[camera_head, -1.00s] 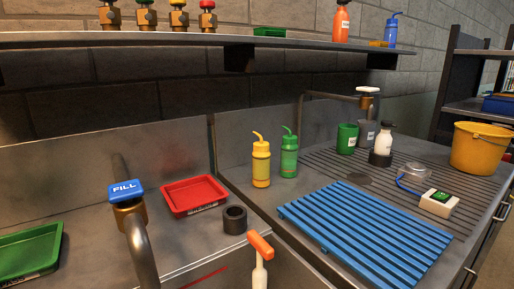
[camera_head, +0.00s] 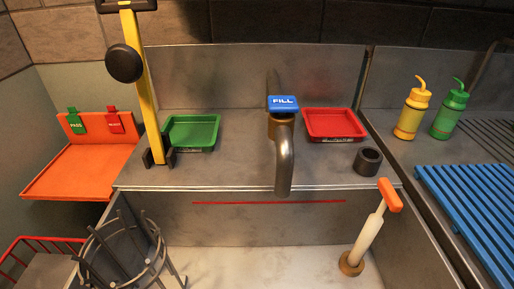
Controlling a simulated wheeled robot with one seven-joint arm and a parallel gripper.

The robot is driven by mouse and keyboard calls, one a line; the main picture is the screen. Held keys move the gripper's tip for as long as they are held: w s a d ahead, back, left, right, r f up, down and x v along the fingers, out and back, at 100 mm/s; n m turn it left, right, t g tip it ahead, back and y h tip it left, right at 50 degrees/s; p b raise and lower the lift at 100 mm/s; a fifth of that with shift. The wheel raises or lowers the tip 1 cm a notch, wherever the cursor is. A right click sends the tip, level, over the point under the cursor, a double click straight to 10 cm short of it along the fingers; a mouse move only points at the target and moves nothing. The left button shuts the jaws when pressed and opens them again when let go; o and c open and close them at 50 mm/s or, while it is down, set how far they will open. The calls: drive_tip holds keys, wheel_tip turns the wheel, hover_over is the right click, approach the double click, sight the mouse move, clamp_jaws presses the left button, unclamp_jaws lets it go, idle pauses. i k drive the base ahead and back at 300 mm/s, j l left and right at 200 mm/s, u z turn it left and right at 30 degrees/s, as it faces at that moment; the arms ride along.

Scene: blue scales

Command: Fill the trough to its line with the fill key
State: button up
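The blue fill key (camera_head: 283,103), marked FILL, sits on top of a brass valve and a curved grey spout (camera_head: 284,165) at the middle of the back ledge. Below it is the grey trough (camera_head: 255,225), with a red line (camera_head: 270,202) across its back wall. The trough's bottom looks pale and no water level can be made out. A white plunger-like post (camera_head: 364,238) with an orange handle stands in the trough at the right, on a brown round base. My gripper is not in view.
A green tray (camera_head: 191,132), a red tray (camera_head: 331,124) and a dark ring (camera_head: 367,161) lie on the ledge. A yellow upright (camera_head: 146,90) and a wire rack (camera_head: 125,255) stand left. An orange PASS/reject shelf (camera_head: 80,172) is far left. Bottles (camera_head: 412,110) and a blue slatted mat (camera_head: 470,215) are right.

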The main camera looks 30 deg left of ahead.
sight(282, 105)
drive_tip(key=u, duration=0.95)
drive_tip(key=i+l+z, duration=0.15)
drive_tip(key=i+z, duration=0.25)
drive_tip(key=i+l+z, duration=0.1)
drive_tip(key=i+z, duration=0.3)
drive_tip(key=j+z, duration=0.15)
drive_tip(key=k+l, duration=0.1)
drive_tip(key=k, duration=0.25)
drive_tip(key=j, duration=0.15)
